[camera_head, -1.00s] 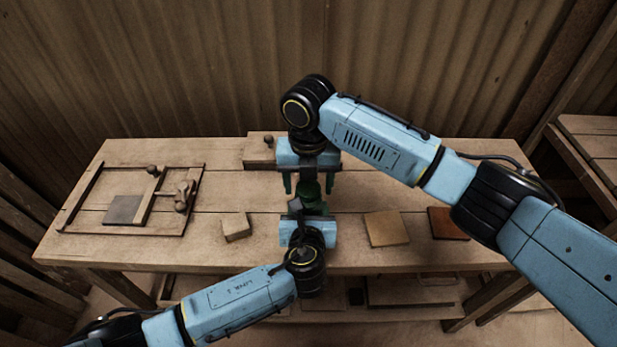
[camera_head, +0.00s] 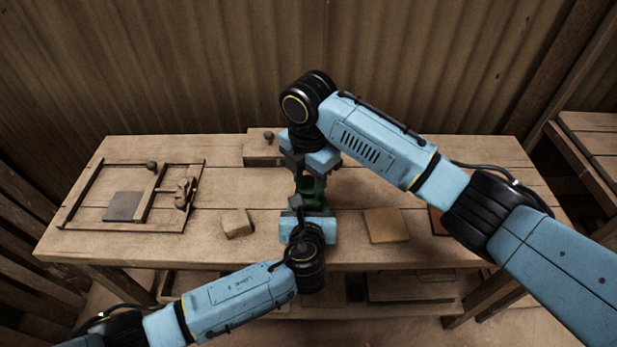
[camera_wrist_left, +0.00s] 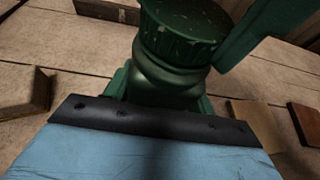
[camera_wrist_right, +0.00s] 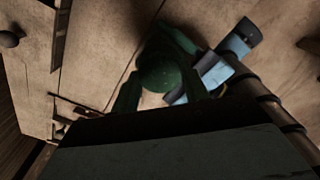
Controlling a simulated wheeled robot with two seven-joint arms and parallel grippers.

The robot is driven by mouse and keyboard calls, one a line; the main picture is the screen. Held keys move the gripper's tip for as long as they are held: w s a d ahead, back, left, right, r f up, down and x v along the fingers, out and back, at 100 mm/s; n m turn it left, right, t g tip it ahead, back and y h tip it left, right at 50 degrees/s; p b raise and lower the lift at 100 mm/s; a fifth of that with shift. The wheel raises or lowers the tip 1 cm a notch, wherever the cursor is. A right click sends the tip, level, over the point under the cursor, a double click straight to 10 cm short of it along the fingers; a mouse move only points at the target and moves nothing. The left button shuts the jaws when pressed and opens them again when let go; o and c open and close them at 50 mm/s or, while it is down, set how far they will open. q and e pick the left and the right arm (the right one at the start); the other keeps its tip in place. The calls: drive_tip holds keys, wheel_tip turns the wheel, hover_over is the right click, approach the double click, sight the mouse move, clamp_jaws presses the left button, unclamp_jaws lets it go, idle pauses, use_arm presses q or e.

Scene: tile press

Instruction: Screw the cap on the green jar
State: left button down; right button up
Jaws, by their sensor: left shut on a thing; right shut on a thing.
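The green jar (camera_wrist_left: 172,85) stands upright on the bench in the left wrist view, with the dark green ribbed cap (camera_wrist_left: 183,32) on its top. My left gripper (camera_head: 308,209) comes from the near side and is shut on the jar's lower body. My right gripper (camera_head: 311,172) is above it, pointing down, its green fingers on either side of the cap. In the right wrist view the round cap (camera_wrist_right: 160,72) sits between those fingers. In the head view the right hand hides the cap and most of the jar. I cannot tell how far the cap is threaded.
On the bench (camera_head: 225,180), a wooden press frame (camera_head: 72,208) with a grey tile (camera_head: 124,207) lies at left. A small block (camera_head: 237,223) is left of the jar, a tan tile (camera_head: 386,225) right. A dark reddish tile (camera_head: 437,219) is partly behind my right arm.

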drive_tip(key=m, duration=1.2)
drive_tip(key=shift+a, duration=0.1)
drive_tip(key=m, duration=0.8)
drive_tip(key=shift+m, duration=0.3)
drive_tip(key=m, duration=0.8)
drive_tip(key=shift+m, duration=0.3)
drive_tip(key=m, duration=0.2)
drive_tip(key=shift+m, duration=0.3)
drive_tip(key=o, duration=1.2)
drive_tip(key=shift+c, duration=0.2)
